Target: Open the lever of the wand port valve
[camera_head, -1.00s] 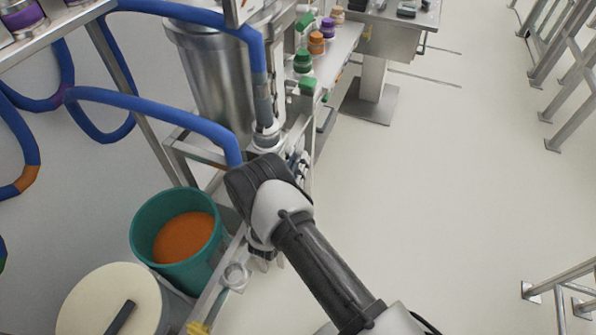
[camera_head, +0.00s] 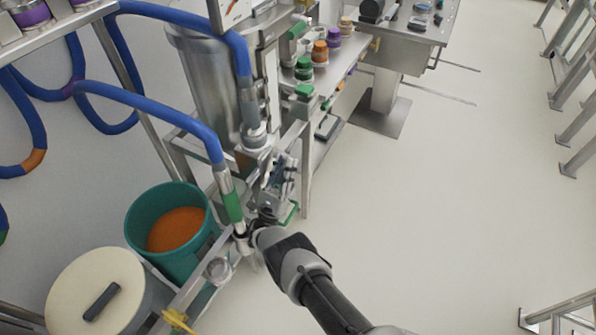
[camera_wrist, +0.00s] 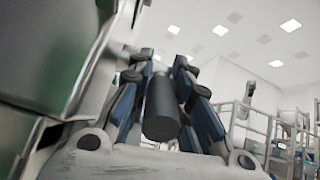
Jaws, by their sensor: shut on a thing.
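My gripper shows in the wrist view (camera_wrist: 165,68) with its two blue-padded fingers closed in on both sides of a dark grey cylindrical handle, the valve lever (camera_wrist: 161,112). The fingers are shut on this lever. In the head view my gripper (camera_head: 281,175) is beside the steel frame, right of the green-gripped wand (camera_head: 232,206) on the blue hose. The valve body and the lever's exact angle cannot be made out there, among my gripper and the frame parts.
A teal bucket of orange powder (camera_head: 128,232) and a cream-lidded drum (camera_head: 80,280) stand at left. A steel vessel (camera_head: 205,85) is behind. Several coloured jars stand on the shelf (camera_head: 345,70). The floor (camera_head: 430,210) at right is clear.

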